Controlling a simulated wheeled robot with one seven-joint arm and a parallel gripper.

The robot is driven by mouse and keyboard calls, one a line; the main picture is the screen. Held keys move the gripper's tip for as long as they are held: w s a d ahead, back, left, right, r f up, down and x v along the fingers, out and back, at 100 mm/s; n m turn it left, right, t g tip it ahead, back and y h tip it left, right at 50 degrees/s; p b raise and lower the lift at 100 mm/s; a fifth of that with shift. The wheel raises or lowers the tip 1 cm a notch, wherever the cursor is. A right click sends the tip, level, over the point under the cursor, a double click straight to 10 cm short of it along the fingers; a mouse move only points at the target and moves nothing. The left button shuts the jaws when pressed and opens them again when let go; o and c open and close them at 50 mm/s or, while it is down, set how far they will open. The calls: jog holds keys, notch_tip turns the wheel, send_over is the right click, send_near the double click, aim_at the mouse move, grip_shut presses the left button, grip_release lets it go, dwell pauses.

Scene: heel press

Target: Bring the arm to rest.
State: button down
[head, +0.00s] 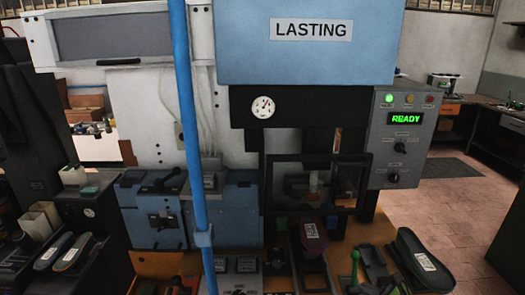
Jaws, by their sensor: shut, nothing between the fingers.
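My gripper is not in the head view, and I cannot make out my arm with certainty. The lasting press (305,70) stands in the middle, with a blue head marked LASTING. Its control box (385,155) shows a lit green lamp and the word READY (406,119). A dark frame (370,185) stands at the press opening, and small parts show dimly behind it. A dark red shoe piece (312,236) with a white label lies in front of the opening. A black shoe piece (421,258) with a label lies to its right on the orange-brown bench top.
A blue upright pole (187,120) crosses the view left of the press. A blue machine unit (165,215) stands behind it. A green-knobbed lever (355,262) rises near the front. Labelled shoe pieces (70,252) lie at left. Tiled floor (430,210) is clear at right.

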jog(key=s+a+r+n+g+h, duration=0.1)
jog(key=s+a+r+n+g, duration=0.25)
jog(key=a+n, duration=0.4)
jog(key=s+a+r+n+g+h, duration=0.1)
jog(key=s+a+r+n+g, duration=0.2)
jog(key=a+r+n, duration=0.4)
jog(key=s+a+r+n+h, duration=0.1)
jog(key=s+r+n, duration=0.2)
jog(key=s, duration=0.3)
jog(key=s+a+r+n+h, duration=0.1)
jog(key=s+r+n, duration=0.2)
jog(key=s+n, duration=0.2)
jog(key=s+a+r+n+h+b, duration=0.1)
jog(key=s+r+n, duration=0.1)
jog(key=s+n, duration=0.3)
jog(key=s, duration=0.3)
jog(key=shift+s+a+r, duration=0.25)
jog(key=shift+a+r, duration=0.05)
jog(key=shift+r, duration=0.1)
jog(key=shift+t, duration=0.25)
